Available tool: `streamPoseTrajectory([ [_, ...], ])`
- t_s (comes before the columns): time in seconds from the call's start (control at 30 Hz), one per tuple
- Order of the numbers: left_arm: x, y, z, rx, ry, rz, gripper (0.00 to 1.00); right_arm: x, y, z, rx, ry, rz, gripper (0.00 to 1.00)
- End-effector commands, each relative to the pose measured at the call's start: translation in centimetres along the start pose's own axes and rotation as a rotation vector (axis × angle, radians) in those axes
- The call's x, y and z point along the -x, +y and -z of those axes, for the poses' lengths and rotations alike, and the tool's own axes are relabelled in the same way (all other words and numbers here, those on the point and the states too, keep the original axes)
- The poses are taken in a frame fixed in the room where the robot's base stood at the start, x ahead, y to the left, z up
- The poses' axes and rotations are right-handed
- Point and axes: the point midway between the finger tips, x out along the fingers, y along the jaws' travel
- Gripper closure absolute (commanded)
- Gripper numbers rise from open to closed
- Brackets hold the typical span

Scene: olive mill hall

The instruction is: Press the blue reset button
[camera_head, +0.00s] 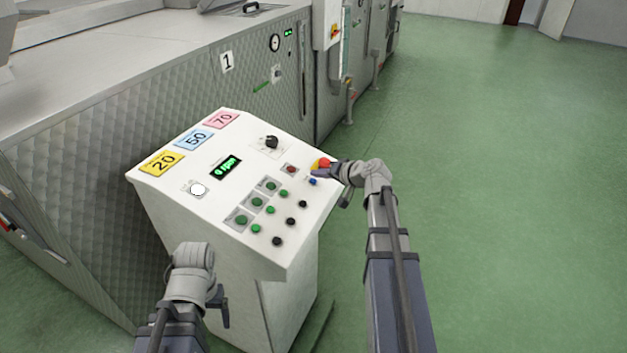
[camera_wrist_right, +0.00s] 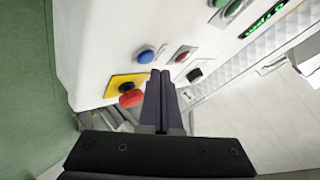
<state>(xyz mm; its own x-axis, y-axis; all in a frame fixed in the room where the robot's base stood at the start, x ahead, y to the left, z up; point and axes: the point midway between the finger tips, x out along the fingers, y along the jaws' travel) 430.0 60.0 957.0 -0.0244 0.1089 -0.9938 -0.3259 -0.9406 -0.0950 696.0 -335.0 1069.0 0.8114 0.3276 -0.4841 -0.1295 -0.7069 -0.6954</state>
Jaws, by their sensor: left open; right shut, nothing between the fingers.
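The blue button (camera_head: 312,182) is a small round cap on the right side of the sloped white control panel (camera_head: 215,209). In the right wrist view the blue button (camera_wrist_right: 146,55) lies just beyond and slightly left of my fingertips. My right gripper (camera_head: 317,172) is over the panel's right edge, beside the blue button and the red mushroom knob. In its wrist view the right gripper (camera_wrist_right: 160,73) shows its two dark fingers shut together and empty. Whether the tips touch the panel I cannot tell. My left gripper (camera_head: 221,307) is open, low in front of the panel.
The red mushroom knob (camera_wrist_right: 132,97) on its yellow plate (camera_wrist_right: 124,83) is close to the right fingers. A red button (camera_wrist_right: 182,54) is beside the blue one. Green and black buttons and a black rotary knob (camera_head: 271,142) share the panel. Green floor (camera_head: 500,200) is clear at right.

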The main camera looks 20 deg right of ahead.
Motion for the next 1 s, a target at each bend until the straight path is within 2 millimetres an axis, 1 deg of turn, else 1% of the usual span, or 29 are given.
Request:
streamPoseTrajectory([
  [0.5,4.6,-0.4,-0.3,0.000,0.000,0.000,0.19,3.3,-2.5,2.4,0.000,0.000,0.000,1.00],
  [0.6,4.8,-0.5,-0.3,0.000,0.000,0.000,0.19,3.5,-2.6,2.5,0.000,-0.001,0.000,1.00],
  [1.0,4.6,-0.4,-0.3,0.000,0.000,0.000,0.19,3.4,-2.5,2.5,0.000,0.000,0.000,1.00],
])
